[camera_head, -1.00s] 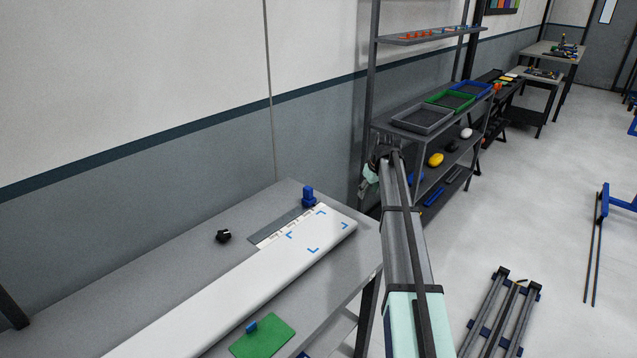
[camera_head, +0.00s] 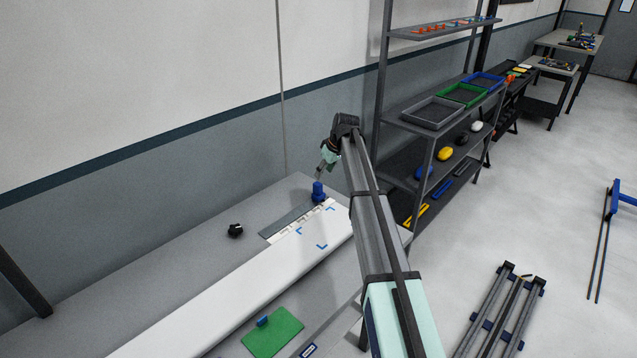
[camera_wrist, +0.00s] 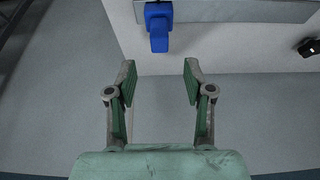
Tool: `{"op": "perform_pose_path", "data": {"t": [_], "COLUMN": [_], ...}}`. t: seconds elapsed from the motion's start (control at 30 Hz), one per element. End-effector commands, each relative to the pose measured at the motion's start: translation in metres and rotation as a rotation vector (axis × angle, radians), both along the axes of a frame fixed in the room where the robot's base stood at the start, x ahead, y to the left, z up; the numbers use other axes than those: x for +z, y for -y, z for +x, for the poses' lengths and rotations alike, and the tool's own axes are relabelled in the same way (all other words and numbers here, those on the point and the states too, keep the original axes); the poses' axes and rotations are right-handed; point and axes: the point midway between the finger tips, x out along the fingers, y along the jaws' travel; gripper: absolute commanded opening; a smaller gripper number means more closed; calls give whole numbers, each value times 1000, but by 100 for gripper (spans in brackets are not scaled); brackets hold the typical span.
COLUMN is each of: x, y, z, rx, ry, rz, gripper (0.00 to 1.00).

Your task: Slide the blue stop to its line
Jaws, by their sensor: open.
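The blue stop (camera_head: 318,191) stands upright at the far right end of a dark grey rail strip (camera_head: 287,222) on the bench. It also shows at the top of the wrist view (camera_wrist: 158,27), beyond my fingertips and between them in left-right position. My gripper (camera_wrist: 160,80) is open and empty, its green-padded fingers apart. In the head view my gripper (camera_head: 326,163) is small, just above and beyond the blue stop, not visibly touching it. A pale scale strip (camera_head: 293,226) with marks runs beside the rail; its line is too small to tell.
A white roll or sheet (camera_head: 225,300) with blue corner marks covers the bench front. A black knob (camera_head: 235,230) sits left of the rail. A green mat (camera_head: 272,332) with a small blue piece lies at the front. A grey shelf (camera_head: 432,112) stands right of the bench.

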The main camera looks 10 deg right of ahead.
Motion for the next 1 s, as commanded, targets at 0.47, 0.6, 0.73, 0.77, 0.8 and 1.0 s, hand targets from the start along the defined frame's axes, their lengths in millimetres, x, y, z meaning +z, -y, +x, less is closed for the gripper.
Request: {"op": "perform_pose_path", "data": {"t": [0.47, 0.6, 0.73, 0.77, 0.8, 1.0], "x": [-71, -78, -80, -81, -81, -81], "y": [-18, -19, -20, -20, -20, -20], "z": [24, 26, 27, 27, 27, 27], "rx": [-1, 0, 0, 0, 0, 0], "ry": [-1, 1, 1, 1, 1, 1], "rz": [0, -1, 0, 0, 0, 0], "gripper": [52, 52, 52, 52, 52, 24]}}
